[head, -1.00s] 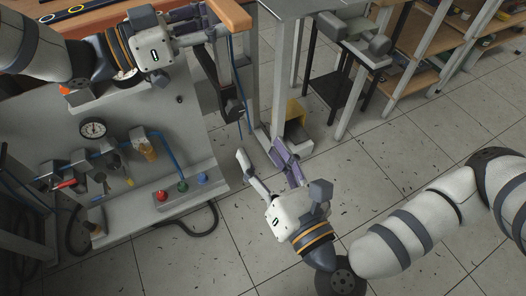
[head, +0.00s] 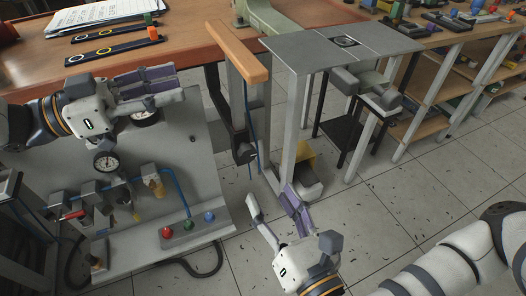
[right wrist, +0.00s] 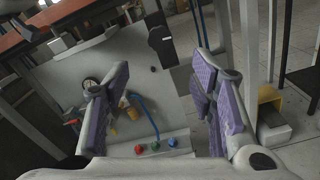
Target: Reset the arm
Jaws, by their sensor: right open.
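My right gripper (head: 276,218) is open and empty in the head view, low over the floor to the right of the grey pneumatic panel. Its purple-padded fingers (right wrist: 160,95) stand wide apart in the right wrist view, with nothing between them. My left gripper (head: 148,92) is at the upper left, over the top of the panel, its fingers pointing right. I cannot tell whether its jaws are apart or closed. The panel (head: 205,165) carries gauges (head: 106,162), a blue hose (head: 176,190) and red, green and blue buttons (head: 188,227). The panel also shows in the right wrist view (right wrist: 150,85).
A wooden workbench (head: 190,45) with a clipboard (head: 95,14) lies behind the panel. A grey metal stand (head: 310,52) and a yellow-and-grey pedal box (head: 303,178) are near my right gripper. Shelves stand at the right. Open tiled floor (head: 400,215) lies at lower right.

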